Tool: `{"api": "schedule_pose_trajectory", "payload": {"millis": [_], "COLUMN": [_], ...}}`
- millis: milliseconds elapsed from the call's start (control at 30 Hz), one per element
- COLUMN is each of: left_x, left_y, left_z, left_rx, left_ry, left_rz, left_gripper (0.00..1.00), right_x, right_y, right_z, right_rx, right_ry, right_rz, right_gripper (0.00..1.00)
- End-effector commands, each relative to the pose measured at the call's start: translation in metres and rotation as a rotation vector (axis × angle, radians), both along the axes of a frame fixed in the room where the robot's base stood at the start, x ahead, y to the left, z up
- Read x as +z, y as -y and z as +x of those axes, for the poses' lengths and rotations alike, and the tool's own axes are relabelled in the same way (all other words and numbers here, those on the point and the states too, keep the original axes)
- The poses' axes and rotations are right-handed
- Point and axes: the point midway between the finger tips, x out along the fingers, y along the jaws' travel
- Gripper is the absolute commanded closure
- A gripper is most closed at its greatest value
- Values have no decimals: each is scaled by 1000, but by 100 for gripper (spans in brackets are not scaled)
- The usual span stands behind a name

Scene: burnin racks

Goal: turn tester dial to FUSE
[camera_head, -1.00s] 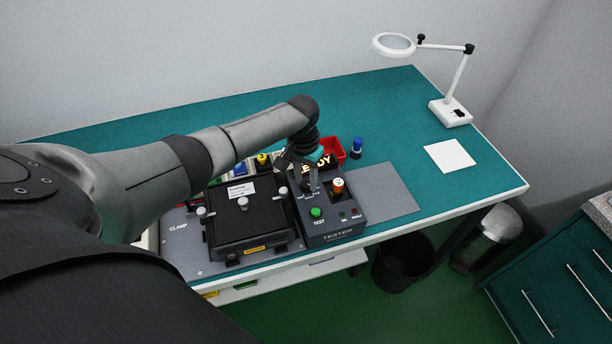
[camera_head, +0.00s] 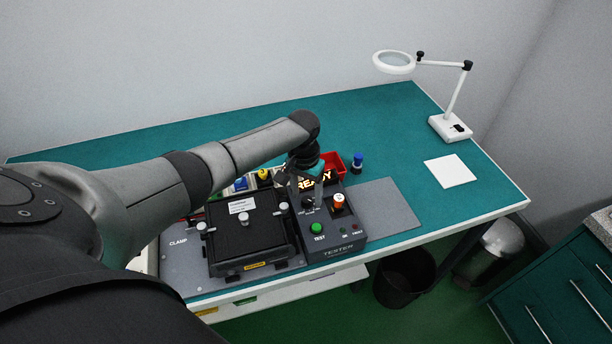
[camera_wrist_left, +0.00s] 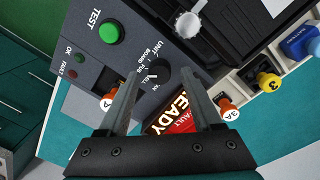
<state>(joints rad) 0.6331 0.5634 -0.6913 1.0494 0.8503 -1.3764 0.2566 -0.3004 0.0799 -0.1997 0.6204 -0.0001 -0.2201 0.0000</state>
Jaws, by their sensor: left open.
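The tester (camera_head: 335,248) is a dark grey box at the front of the bench, with a lit READY display. Its black dial (camera_wrist_left: 160,77) shows in the left wrist view among the labels UNIT, BOARD, FUSE and CELL. A short white mark is on the dial, but I cannot tell which label it points to. My left gripper (camera_wrist_left: 158,92) is open, with its fingers pointing down at the tester panel and the dial between and just beyond the fingertips. I see no clear contact. In the head view my left gripper (camera_head: 307,203) partly hides the dial. My right gripper is not in view.
A black clamp fixture (camera_head: 245,233) stands close on the left. Behind are a red bin (camera_head: 333,163) and a blue-topped part (camera_head: 358,161). A grey mat (camera_head: 385,207) to the right is clear.

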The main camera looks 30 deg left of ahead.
Motion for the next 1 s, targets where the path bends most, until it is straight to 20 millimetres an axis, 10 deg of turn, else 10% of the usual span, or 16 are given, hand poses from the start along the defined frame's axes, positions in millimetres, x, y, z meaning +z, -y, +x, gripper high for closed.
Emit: {"api": "schedule_pose_trajectory", "payload": {"millis": [600, 1000], "left_x": [123, 148], "left_y": [-5, -7], "left_z": [1, 0], "left_rx": [-2, 0], "left_ry": [6, 1], "left_rz": [-1, -1], "left_gripper": [34, 34], "right_x": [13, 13], "right_y": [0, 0], "right_z": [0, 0], "right_rx": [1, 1], "right_ry": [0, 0], "right_rz": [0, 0], "right_gripper": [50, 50]}}
